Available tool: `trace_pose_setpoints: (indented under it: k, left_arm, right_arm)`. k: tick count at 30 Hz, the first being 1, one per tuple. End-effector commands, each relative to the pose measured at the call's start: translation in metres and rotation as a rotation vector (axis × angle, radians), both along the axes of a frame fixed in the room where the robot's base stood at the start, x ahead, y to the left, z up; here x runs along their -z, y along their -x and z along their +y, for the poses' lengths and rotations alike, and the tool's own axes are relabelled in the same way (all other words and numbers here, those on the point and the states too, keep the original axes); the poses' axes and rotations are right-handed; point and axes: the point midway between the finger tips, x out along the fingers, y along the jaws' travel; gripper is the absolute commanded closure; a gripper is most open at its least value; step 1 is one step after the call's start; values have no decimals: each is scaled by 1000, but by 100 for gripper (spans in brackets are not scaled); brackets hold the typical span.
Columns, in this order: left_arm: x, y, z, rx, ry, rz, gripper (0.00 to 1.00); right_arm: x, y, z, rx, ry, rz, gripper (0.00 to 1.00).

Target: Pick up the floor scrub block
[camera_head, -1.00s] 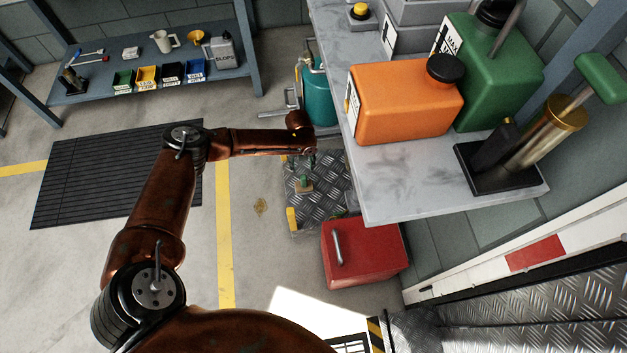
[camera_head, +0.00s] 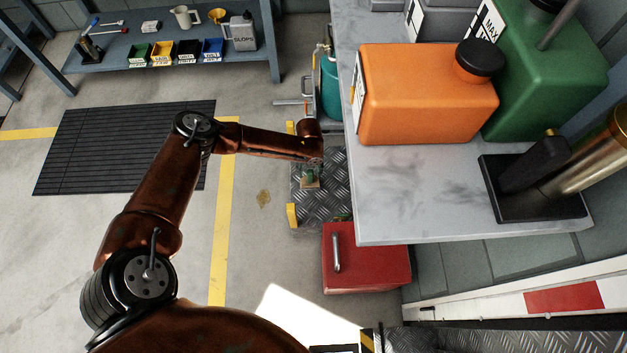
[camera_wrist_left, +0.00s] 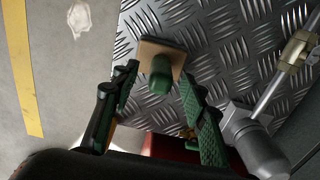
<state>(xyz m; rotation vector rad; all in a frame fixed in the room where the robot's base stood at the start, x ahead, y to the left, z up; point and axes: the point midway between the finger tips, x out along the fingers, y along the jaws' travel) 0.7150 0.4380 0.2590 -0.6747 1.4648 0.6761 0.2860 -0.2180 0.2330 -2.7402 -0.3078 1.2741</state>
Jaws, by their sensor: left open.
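The floor scrub block (camera_wrist_left: 174,55) is a tan block with a green rounded grip on top. It lies on the diamond-plate metal platform (camera_wrist_left: 215,30) in the left wrist view. My left gripper (camera_wrist_left: 160,85) has green fingers and is open, one finger on each side of the block's green grip in the picture. Whether the fingers touch the block I cannot tell. My right gripper is not in view.
A grey worktop (camera_head: 400,200) with an orange tank (camera_head: 415,95) and a green tank (camera_head: 550,75) overhangs right of the platform. A red box (camera_head: 370,262) stands in front of it. A teal cylinder (camera_head: 330,88) is behind. Open floor (camera_head: 265,150) lies left.

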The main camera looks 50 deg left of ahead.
Motion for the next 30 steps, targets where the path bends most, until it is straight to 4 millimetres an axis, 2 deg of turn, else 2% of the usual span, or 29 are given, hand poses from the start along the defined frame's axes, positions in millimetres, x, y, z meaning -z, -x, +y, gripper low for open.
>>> trace_pose_setpoints:
  k: [9, 27, 30]
  left_arm:
    - [2, -1, 0, 0, 0, -1, 59]
    - [2, 0, 0, 0, 1, -1, 100]
    - [2, 0, 0, 0, 0, 0, 100]
  right_arm:
    - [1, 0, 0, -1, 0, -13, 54]
    - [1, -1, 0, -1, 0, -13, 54]
    - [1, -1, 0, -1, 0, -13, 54]
